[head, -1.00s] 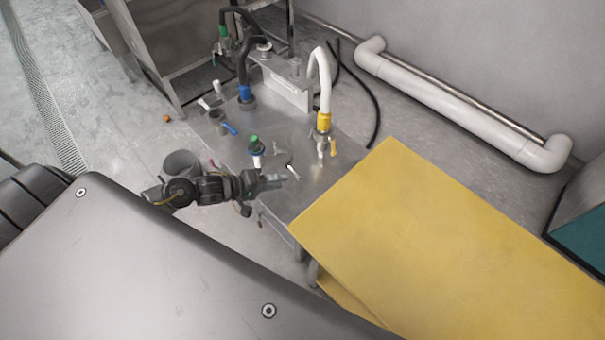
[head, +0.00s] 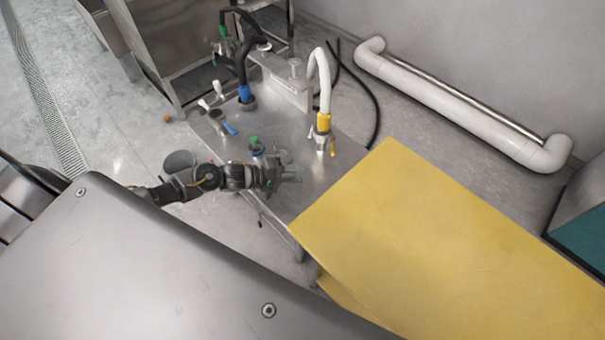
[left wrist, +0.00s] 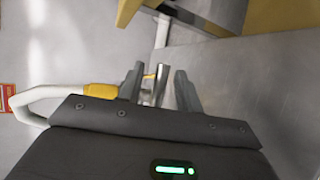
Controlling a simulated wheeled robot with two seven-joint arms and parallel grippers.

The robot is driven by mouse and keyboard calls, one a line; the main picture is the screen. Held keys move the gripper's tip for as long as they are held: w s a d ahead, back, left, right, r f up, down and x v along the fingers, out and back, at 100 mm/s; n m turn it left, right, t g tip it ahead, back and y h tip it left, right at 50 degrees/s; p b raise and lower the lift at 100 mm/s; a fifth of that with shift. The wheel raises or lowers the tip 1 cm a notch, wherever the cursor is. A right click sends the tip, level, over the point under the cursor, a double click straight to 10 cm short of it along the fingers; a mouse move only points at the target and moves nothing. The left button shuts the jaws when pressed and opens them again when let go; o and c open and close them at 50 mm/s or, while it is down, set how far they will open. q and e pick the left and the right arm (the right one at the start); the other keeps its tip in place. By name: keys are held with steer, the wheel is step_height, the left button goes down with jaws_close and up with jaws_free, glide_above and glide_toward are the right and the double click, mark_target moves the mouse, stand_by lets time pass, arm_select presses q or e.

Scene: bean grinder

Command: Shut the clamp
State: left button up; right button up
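The white hose (head: 321,75) ends in a yellow collar (head: 324,122) and a silver fitting (head: 320,143) with small yellow levers, on the metal table (head: 350,152). I cannot tell which part is the clamp. My left gripper (head: 297,172) is just left of and nearer than this fitting, above the table. In the left wrist view the left gripper (left wrist: 158,88) is open, and the silver fitting (left wrist: 160,82) shows between its fingers, apparently beyond them. The yellow collar (left wrist: 101,91) is partly behind the gripper body. My right gripper is not in view.
A blue-collared dark hose (head: 245,93), a green-topped fitting (head: 255,148) and a blue-handled valve (head: 230,128) stand on the table's left part. A large yellow panel (head: 440,240) covers the right front. A white pipe (head: 450,105) runs along the wall.

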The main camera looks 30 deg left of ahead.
arm_select(q)
steer(key=shift+x, duration=1.1)
jaws_close()
